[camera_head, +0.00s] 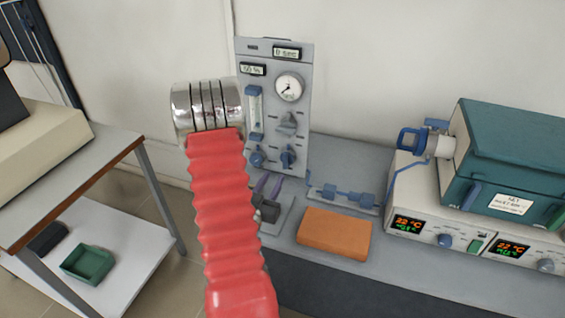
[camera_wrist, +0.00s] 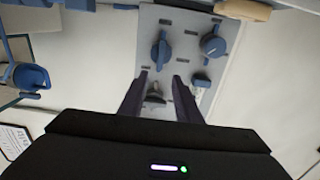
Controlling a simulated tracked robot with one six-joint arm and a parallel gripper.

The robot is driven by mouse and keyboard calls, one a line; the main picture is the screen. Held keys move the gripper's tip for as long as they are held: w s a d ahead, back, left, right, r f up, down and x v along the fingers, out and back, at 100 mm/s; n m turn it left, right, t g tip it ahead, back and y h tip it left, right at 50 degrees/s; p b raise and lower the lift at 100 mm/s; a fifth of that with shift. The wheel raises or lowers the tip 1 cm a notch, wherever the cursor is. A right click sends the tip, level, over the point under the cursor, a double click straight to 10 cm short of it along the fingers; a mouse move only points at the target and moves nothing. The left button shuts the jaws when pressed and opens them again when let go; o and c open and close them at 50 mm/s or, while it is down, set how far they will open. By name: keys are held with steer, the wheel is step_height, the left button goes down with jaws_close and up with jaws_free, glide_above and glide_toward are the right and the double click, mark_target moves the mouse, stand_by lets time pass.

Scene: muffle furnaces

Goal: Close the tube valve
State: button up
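A grey upright panel (camera_head: 272,60) with a gauge and knobs stands at the back of the bench. It has a grey knob (camera_head: 288,123), a blue knob (camera_head: 288,156) below it and another blue knob (camera_head: 257,158) to the left. A blue-handled valve (camera_head: 410,140) sits at the furnace's left side. I cannot tell which is the tube valve. My gripper (camera_head: 268,180) is low in front of the panel, partly hidden by my red arm. In the wrist view my gripper (camera_wrist: 160,75) is open, its fingers pointing toward the blue knob (camera_wrist: 161,52); the grey knob (camera_wrist: 155,96) shows between them.
A teal furnace (camera_head: 520,150) on a white control unit (camera_head: 410,190) stands at the right. An orange block (camera_head: 334,234) and blue tube fittings (camera_head: 345,196) lie on the bench. At left, a side table (camera_head: 95,160) has a green tray (camera_head: 88,264) on its lower shelf.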

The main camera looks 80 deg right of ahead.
mark_target(284, 158)
steer(key=d, duration=0.6)
steer(key=s+d, duration=0.1)
steer(key=d, duration=0.2)
steer(key=shift+d, duration=0.35)
steer(key=shift+c, duration=0.5)
jaws_close()
